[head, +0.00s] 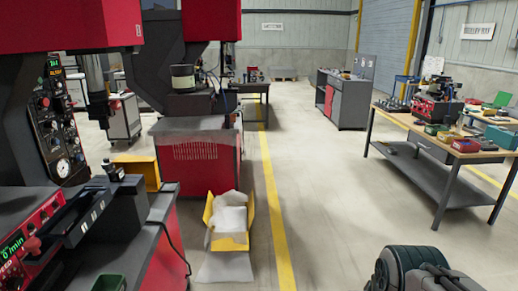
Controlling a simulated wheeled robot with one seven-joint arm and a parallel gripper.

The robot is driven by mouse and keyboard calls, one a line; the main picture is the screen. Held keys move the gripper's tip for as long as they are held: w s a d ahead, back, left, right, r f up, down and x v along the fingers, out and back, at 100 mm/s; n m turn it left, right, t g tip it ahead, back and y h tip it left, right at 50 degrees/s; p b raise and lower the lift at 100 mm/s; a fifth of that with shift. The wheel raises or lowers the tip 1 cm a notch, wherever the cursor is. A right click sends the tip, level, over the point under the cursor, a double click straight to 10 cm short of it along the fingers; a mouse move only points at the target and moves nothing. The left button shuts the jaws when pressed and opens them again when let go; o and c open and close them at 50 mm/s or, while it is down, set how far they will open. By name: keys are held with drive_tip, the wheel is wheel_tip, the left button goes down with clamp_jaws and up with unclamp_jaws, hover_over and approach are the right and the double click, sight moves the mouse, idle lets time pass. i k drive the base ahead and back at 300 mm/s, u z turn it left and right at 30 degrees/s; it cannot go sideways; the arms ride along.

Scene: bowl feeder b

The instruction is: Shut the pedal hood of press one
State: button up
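A yellow box-like housing (231,241) sits on the floor beside the red press base, left of the yellow floor line. Its yellow sides stand around a pale, whitish inside that is exposed from above, so it looks open. It appears to be the pedal hood, though I cannot make out a pedal or a hinge. A pale flat sheet or plate (224,268) lies at its front. A dark rounded part of my arm shows at the bottom right, well to the right of the housing. My gripper's fingers are not in view.
Red presses with a control panel (60,130) fill the left side. A black cable hangs near the closest base. A wooden-topped workbench (450,150) with tools stands at right, and a grey cabinet (343,98) behind. The floor between the yellow line (272,205) and workbench is clear.

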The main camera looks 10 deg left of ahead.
sight(131, 164)
drive_tip(key=i, duration=5.05)
drive_tip(key=u, duration=4.1)
drive_tip(key=k, duration=0.25)
drive_tip(key=z, duration=0.1)
